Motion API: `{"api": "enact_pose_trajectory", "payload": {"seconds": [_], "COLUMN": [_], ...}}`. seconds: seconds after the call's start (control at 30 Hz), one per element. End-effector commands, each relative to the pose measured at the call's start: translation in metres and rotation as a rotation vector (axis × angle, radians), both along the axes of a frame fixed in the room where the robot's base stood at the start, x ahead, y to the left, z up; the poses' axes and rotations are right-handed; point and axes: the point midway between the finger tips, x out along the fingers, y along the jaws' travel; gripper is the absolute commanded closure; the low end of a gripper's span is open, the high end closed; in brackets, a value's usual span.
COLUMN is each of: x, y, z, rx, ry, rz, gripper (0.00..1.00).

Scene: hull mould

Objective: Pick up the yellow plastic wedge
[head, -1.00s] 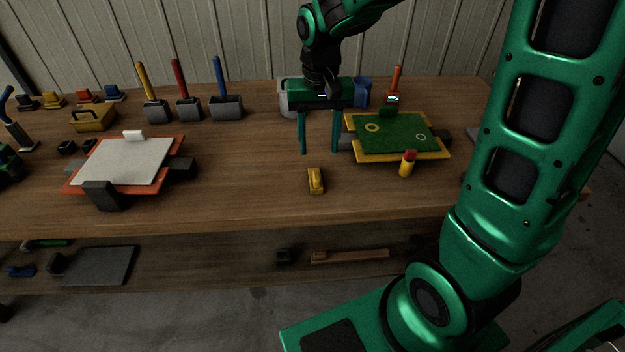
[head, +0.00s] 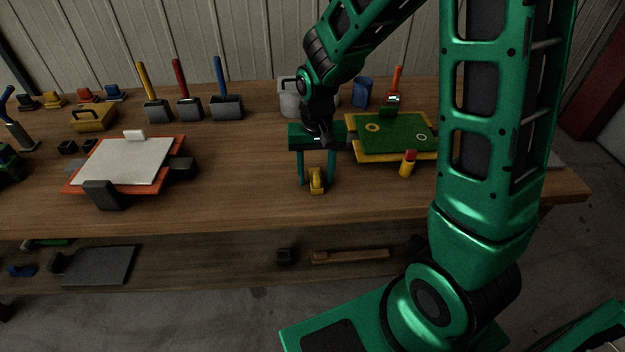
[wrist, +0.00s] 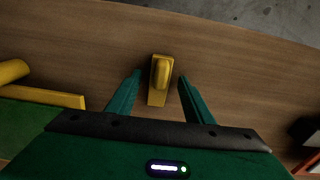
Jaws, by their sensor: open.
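The yellow plastic wedge (head: 316,184) lies on the wooden bench near its front edge. In the wrist view the wedge (wrist: 160,80) lies between and slightly beyond the fingertips, with wood showing on both sides. My gripper (head: 316,184) is open and points down at the wedge, one green finger to each side. In the wrist view my gripper (wrist: 159,76) holds nothing. I cannot tell the exact height of the fingertips above the bench.
A green board with a yellow edge (head: 436,156) lies to the right, with a yellow red-topped cylinder (head: 408,164) at its front. An orange-edged board with a white sheet (head: 125,162) lies to the left. The bench between that board and the wedge is clear.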

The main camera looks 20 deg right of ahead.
Motion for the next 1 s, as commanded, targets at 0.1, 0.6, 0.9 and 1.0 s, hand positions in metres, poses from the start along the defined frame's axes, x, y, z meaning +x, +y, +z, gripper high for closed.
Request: {"api": "enact_pose_trajectory", "payload": {"seconds": [0.1, 0.6, 0.9, 1.0], "x": [0.000, 0.000, 0.000, 0.000], "y": [0.000, 0.000, 0.000, 0.000], "z": [-0.002, -0.001, 0.008, 0.021], "rx": [0.000, 0.000, 0.000, 0.000], "ry": [0.000, 0.000, -0.001, -0.003], "rz": [0.000, 0.000, 0.000, 0.000], "gripper": [0.53, 1.00, 1.00, 1.00]}}
